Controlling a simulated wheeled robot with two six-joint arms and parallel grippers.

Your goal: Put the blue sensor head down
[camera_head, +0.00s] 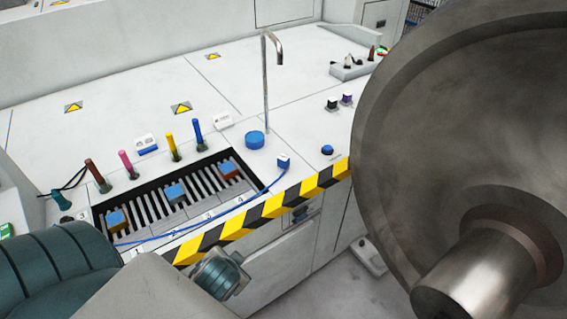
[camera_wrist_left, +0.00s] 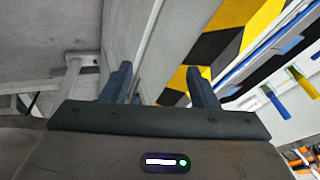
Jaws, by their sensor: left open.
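Striped edge and bench front lie beyond the fingers. In the head view its fingers cannot be made out. My right gripper is not in view.
The dark slotted tray (camera_head: 157,222) holds several blue-topped blocks. Upright coloured handles (camera_head: 172,146) stand behind it. A bent metal post (camera_head: 265,95) stands near a blue disc (camera_head: 255,139). A large metal wheel (camera_head: 440,110) fills the right side. The rear bench is mostly clear.

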